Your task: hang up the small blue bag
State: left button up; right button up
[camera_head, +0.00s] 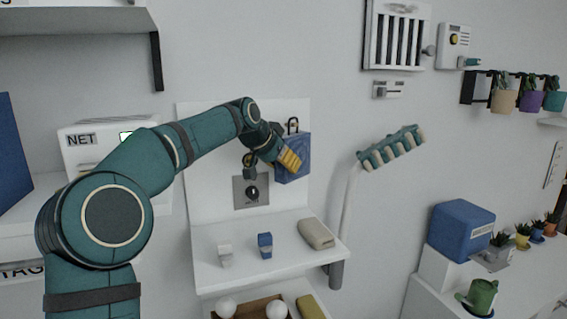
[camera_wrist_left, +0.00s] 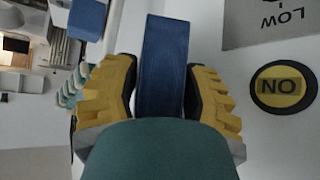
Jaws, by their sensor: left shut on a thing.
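The small blue bag (camera_head: 296,172) is upright in front of the white back panel above the shelf desk. Its dark handle loop (camera_head: 292,126) stands at its top; I cannot tell whether the loop is around a hook. My left gripper (camera_head: 287,160) has its yellow fingers at the bag's front, partly covering it. In the left wrist view the blue bag (camera_wrist_left: 163,65) lies between the two yellow fingers of the left gripper (camera_wrist_left: 164,92), which are shut on it. My right gripper is not in view.
The desk shelf (camera_head: 285,275) holds a white block (camera_head: 225,256), a small blue block (camera_head: 265,246) and a beige pouch (camera_head: 316,233). A grey plate with a dark knob (camera_head: 252,191) is below my left gripper. A teal rack with cream pegs (camera_head: 390,148) stands right.

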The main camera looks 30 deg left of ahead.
pick_arm(q)
jog(key=shift+a+f, duration=0.2)
jog(key=shift+a, duration=0.05)
jog(key=o, duration=1.3)
jog(key=shift+w+a+f, duration=0.1)
jog(key=shift+w, duration=0.1)
jog(key=shift+o, duration=0.2)
jog(key=shift+r, duration=0.2)
jog(key=shift+s+r, duration=0.4)
jog(key=shift+r, duration=0.1)
jog(key=v, duration=1)
jog(key=shift+s, duration=0.4)
